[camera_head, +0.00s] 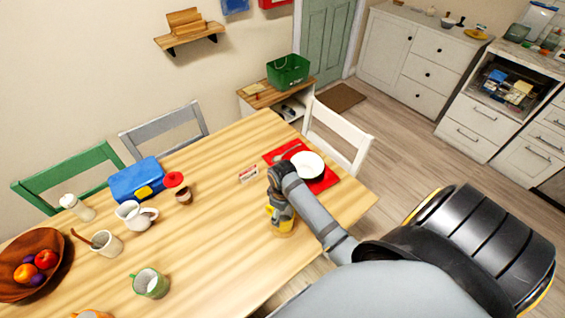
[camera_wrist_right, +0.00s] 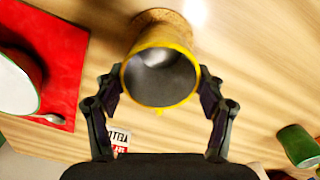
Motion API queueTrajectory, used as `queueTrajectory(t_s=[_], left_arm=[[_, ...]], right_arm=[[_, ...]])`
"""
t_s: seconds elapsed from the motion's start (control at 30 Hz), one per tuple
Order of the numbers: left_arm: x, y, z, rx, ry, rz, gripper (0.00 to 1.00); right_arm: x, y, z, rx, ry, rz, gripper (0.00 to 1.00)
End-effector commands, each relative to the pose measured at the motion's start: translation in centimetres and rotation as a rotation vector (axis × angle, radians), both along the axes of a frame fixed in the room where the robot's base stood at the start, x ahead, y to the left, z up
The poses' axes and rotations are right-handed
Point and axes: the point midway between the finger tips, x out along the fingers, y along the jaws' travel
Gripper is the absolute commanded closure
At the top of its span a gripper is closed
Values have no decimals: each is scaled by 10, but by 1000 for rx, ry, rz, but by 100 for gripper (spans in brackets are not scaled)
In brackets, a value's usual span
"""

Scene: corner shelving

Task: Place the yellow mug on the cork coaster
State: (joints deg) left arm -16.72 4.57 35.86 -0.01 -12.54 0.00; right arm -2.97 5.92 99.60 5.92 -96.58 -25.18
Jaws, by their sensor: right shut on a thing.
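The yellow mug (camera_wrist_right: 160,76) is upright between the fingers of my right gripper (camera_wrist_right: 159,98), which is shut on it. Its open, empty-looking top faces the right wrist camera. In the head view the mug (camera_head: 284,226) is partly hidden by my right gripper (camera_head: 279,212), low over the wooden table. The cork coaster (camera_wrist_right: 168,17) shows past the mug's far side in the wrist view, mostly covered by it. I cannot tell whether the mug touches the coaster. My left gripper is not in view.
A red placemat (camera_head: 326,184) with a white dish (camera_head: 307,164) and a small box (camera_head: 249,174) lie beyond my right gripper. A green mug (camera_head: 150,283), white jug (camera_head: 132,213), blue lunch box (camera_head: 137,181) and fruit bowl (camera_head: 45,244) stand left. The table's middle is clear.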

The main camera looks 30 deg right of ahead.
Motion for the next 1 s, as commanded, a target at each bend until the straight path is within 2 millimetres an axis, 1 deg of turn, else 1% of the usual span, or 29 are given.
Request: queueTrajectory(t_s=[0.03,0.07,0.13,0.2,0.53,0.63,0.67,0.77,0.9,1.0], left_arm=[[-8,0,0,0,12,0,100],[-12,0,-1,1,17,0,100],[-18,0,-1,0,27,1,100],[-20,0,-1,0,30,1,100],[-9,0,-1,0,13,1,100],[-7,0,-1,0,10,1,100],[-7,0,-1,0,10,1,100],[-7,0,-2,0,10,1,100],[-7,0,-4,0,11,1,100],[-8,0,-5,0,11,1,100]], right_arm=[[0,0,-1,0,0,0,92],[0,0,-2,0,1,0,27],[0,0,-1,0,0,0,17],[0,0,-1,0,0,0,8],[0,0,-1,0,0,0,7],[1,0,6,0,-2,0,7],[1,0,10,0,-2,0,7],[1,0,30,-1,-5,1,7],[1,0,66,-2,-8,1,7],[1,0,89,-1,-5,0,7]])
